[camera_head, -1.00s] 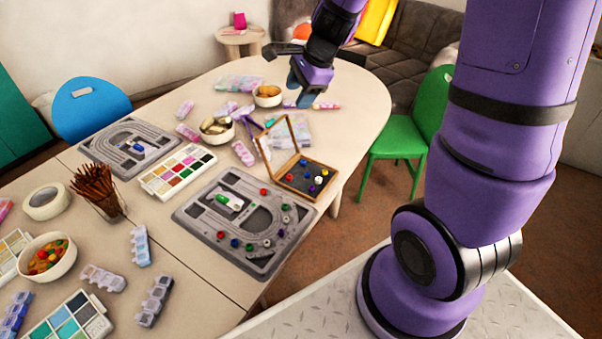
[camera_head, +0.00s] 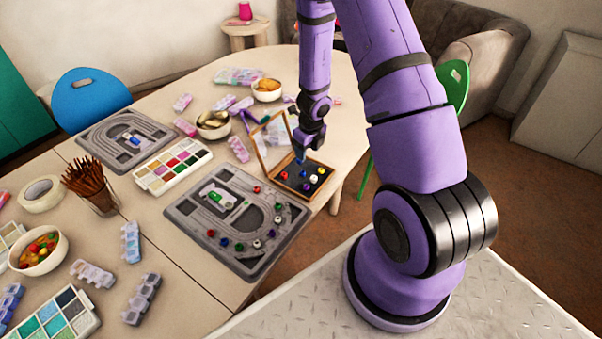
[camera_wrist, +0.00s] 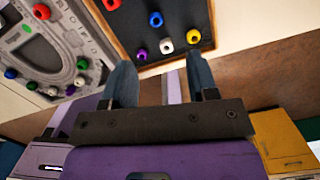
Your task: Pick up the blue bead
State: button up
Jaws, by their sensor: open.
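A blue bead (camera_wrist: 155,19) lies in the open wooden box (camera_wrist: 104,28), with red, yellow, white and purple beads around it. The box also shows in the head view (camera_head: 283,188), its lid raised. More blue beads lie on the grey bead board: one in the wrist view (camera_wrist: 11,74), others in the head view (camera_head: 224,242). My gripper (camera_wrist: 159,62) is open and empty, its fingers near the box's edge in the wrist view, with the box's blue bead beyond the tips. In the head view my gripper (camera_head: 299,154) hangs over the box, its fingertips partly unclear.
The grey bead board (camera_head: 185,207) lies left of the box. A paint palette (camera_head: 150,181), bowls of shells (camera_head: 213,122) and other pieces (camera_head: 266,88) stand farther off. The raised lid (camera_head: 263,150) stands close beside my gripper. The table edge is close on the right.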

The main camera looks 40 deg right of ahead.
aim_at(303, 176)
jog(key=shift+w+a+f, duration=0.1)
jog(key=shift+w+f, duration=0.1)
jog(key=shift+f, duration=1.5)
jog(key=shift+w+a+f, duration=0.15)
jog(key=shift+w+f, duration=0.05)
jog(key=shift+f, duration=1.55)
jog(key=shift+w+a+f, duration=0.1)
jog(key=shift+w+f, duration=0.1)
jog(key=shift+f, duration=1.5)
grip_shut()
